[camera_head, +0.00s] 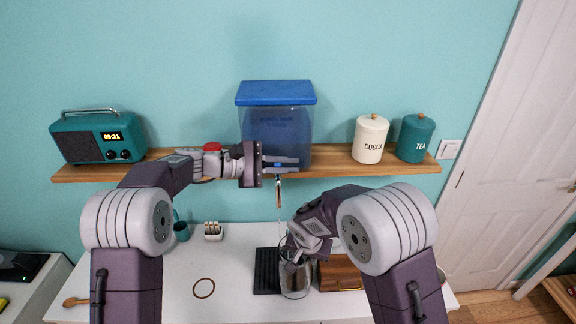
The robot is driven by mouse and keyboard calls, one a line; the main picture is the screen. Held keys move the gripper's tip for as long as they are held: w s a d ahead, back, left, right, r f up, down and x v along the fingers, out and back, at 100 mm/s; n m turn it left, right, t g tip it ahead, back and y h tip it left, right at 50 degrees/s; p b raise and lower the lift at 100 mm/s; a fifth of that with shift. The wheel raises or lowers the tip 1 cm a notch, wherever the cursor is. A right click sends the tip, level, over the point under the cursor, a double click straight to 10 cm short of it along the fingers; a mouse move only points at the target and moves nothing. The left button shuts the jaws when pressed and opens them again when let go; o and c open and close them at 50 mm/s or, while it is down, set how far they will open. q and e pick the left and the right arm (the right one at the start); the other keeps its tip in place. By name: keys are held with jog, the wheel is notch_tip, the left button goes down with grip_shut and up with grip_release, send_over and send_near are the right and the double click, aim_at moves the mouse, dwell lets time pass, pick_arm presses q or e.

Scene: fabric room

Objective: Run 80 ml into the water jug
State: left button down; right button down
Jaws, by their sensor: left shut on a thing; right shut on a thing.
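A clear water dispenser (276,125) with a blue lid stands on the wooden shelf. Its tap (279,186) points down past the shelf's front edge. My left gripper (278,163) is shut at the blue tap handle, whose exact angle is partly hidden by the fingers. A thin stream appears to run down from the spout. The glass water jug (296,284) is below the tap, over the right edge of a black ribbed mat (265,272). My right gripper (291,262) is shut on the jug's upper part and hides much of its rim. The water level inside cannot be read.
A teal radio (97,137), a cream cocoa tin (370,139) and a teal tea tin (415,138) stand on the shelf (335,172). A wooden box (340,273) lies right of the jug. The white counter (228,290) is mostly clear at front left.

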pick_arm(q)
jog(key=c, duration=1.5)
grip_release()
jog(key=shift+a, duration=0.1)
jog(key=v, duration=1.1)
jog(key=shift+a+r, duration=0.1)
jog(key=shift+a, duration=0.2)
